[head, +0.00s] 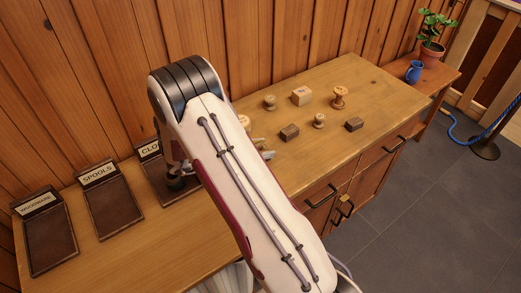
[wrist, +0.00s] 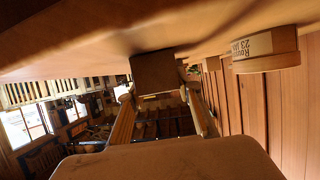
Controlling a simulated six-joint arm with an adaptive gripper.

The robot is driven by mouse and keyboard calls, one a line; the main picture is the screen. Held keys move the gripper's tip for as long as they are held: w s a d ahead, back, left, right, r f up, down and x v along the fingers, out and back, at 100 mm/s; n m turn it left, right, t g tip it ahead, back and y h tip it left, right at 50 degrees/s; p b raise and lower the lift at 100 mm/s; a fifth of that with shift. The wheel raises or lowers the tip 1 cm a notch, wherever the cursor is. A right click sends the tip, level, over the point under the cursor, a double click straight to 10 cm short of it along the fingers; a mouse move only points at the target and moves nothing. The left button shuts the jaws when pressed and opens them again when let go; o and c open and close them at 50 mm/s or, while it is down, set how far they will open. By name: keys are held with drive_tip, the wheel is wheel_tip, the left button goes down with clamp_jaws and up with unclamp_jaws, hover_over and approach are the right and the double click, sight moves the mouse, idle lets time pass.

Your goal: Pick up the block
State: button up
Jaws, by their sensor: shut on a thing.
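In the wrist view, a plain brown block (wrist: 155,72) sits at the tips of my gripper (wrist: 157,96). My gripper is shut on the block, with one finger on each side. The picture is tilted over, with the wooden tabletop along its top edge. The block is close to the tabletop, and I cannot tell whether it touches it. In the head view my own arm hides most of the gripper, and I cannot tell there which block is held. Dark blocks (head: 289,132) and (head: 354,124) and a pale block (head: 302,95) show on the table.
Wooden spools (head: 340,97), (head: 319,120) and (head: 270,102) stand around the blocks. A round labelled wooden piece (wrist: 265,50) is near the gripper. Labelled trays, including a SPOOLS tray (head: 108,208), lie at left. A blue jug (head: 414,71) and potted plant (head: 432,50) stand at far right.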

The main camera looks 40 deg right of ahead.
sight(259, 144)
wheel_tip(259, 144, up, 10)
idle(0.8)
drive_tip(key=shift+f, duration=0.1)
idle(0.4)
drive_tip(key=shift+w+d+f, duration=0.15)
drive_tip(key=shift+w, duration=0.3)
drive_tip(key=shift+w+d+f, duration=0.1)
drive_tip(key=shift+w+d, duration=0.05)
drive_tip(key=shift+w, duration=0.25)
drive_tip(key=w+d+r+n+t, duration=0.1)
drive_tip(key=w+r, duration=0.4)
drive_tip(key=w, duration=0.7)
drive_tip(key=shift+w+d+r, duration=0.2)
drive_tip(key=shift+f, duration=0.1)
drive_tip(key=shift+f, duration=3.05)
